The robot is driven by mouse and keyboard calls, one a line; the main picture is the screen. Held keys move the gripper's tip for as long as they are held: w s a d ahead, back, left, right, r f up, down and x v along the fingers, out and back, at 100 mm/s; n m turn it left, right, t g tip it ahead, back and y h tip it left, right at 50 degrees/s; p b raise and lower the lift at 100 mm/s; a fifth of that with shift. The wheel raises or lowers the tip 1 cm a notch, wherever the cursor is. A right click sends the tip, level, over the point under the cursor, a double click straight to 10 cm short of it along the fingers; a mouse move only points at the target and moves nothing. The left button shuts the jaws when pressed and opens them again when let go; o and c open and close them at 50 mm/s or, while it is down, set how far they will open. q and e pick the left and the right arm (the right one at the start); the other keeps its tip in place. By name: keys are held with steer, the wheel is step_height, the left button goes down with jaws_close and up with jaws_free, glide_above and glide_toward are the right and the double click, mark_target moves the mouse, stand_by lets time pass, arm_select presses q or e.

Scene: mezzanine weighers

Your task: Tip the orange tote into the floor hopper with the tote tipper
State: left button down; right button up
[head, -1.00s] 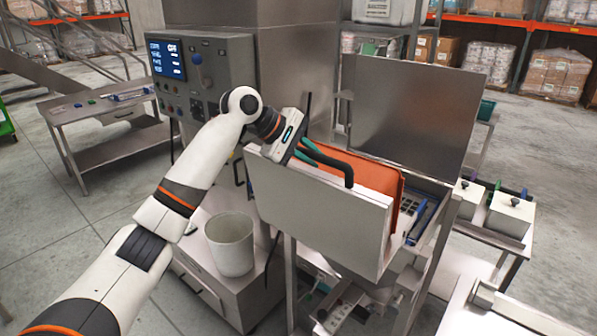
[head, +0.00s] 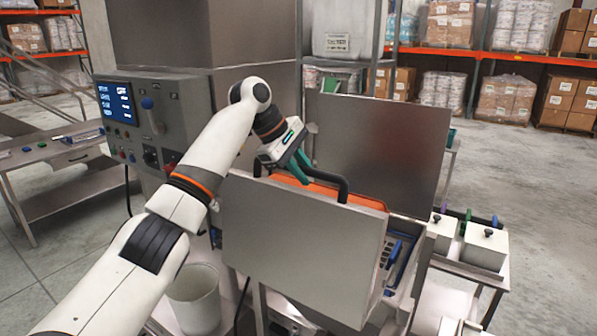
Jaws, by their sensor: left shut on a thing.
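The tote tipper shows as a wide steel panel (head: 300,245) in the middle of the head view, with a black bar handle (head: 343,188) along its top. The orange tote (head: 345,194) sits behind this panel; only a strip of its rim shows, the rest is hidden. My left gripper (head: 299,170), with green fingers, is shut on the black handle at its far left part. A flat steel plate (head: 380,150) stands upright behind the tote. I cannot make out the floor hopper's opening. My right gripper is not in view.
A control cabinet with a lit screen (head: 117,102) stands left of the tipper. A pale bin (head: 193,300) is below my left arm. A side bench with lidded steel boxes (head: 484,247) is at right. Floor is open at far right, before pallet racks.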

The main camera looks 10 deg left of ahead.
arm_select(q)
steer(key=shift+r, duration=0.1)
stand_by(0.3)
steer(key=c, duration=1.7)
jaws_free()
steer(key=shift+w, duration=0.1)
steer(key=o, duration=0.3)
steer(key=shift+w, duration=0.1)
steer(key=shift+o, duration=0.4)
steer(key=shift+w+d, duration=0.15)
steer(key=shift+s+a+r, duration=0.2)
steer(key=shift+a+r, duration=0.05)
steer(key=shift+a, duration=0.05)
steer(key=b+v, duration=0.2)
steer(key=v, duration=0.9)
steer(key=shift+b, duration=0.35)
steer(key=shift+w, duration=0.15)
